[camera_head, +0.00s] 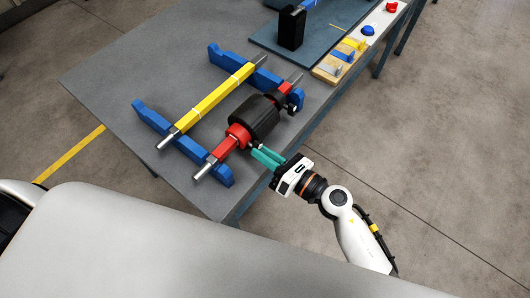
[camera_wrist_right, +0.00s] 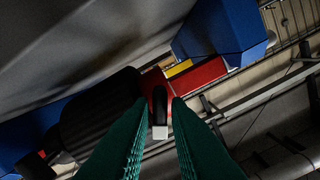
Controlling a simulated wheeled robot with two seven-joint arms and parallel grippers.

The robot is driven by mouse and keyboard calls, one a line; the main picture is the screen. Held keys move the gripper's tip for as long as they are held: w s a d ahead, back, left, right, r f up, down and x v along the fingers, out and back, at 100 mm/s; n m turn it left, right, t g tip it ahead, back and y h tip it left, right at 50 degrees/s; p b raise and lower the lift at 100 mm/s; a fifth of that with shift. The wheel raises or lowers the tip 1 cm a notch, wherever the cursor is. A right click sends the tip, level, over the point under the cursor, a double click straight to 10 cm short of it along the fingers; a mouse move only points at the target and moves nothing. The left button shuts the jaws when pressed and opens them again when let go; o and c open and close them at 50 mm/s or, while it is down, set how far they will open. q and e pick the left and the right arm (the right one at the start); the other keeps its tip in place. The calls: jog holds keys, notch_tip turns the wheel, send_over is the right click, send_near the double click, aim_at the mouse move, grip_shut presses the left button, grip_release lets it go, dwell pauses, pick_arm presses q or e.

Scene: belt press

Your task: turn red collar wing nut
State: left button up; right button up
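A red bar (camera_head: 222,149) with a black roller (camera_head: 254,116) rests across blue supports on the table. A red collar (camera_head: 238,133) sits at the roller's near end and also shows in the wrist view (camera_wrist_right: 197,76). The wing nut (camera_wrist_right: 159,112), dark with a pale end, projects from the collar towards my right gripper. My right gripper (camera_head: 256,152) has teal fingers pointing at the collar. In the wrist view its fingertips (camera_wrist_right: 160,102) stand apart, one on each side of the wing nut, with small gaps showing. My left gripper is not in view.
A yellow bar (camera_head: 207,104) lies parallel on the blue supports (camera_head: 158,121). A black block (camera_head: 291,28) stands on a blue board, near a wooden block (camera_head: 340,62) and buttons. The table's left part is clear.

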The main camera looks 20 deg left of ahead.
grip_shut()
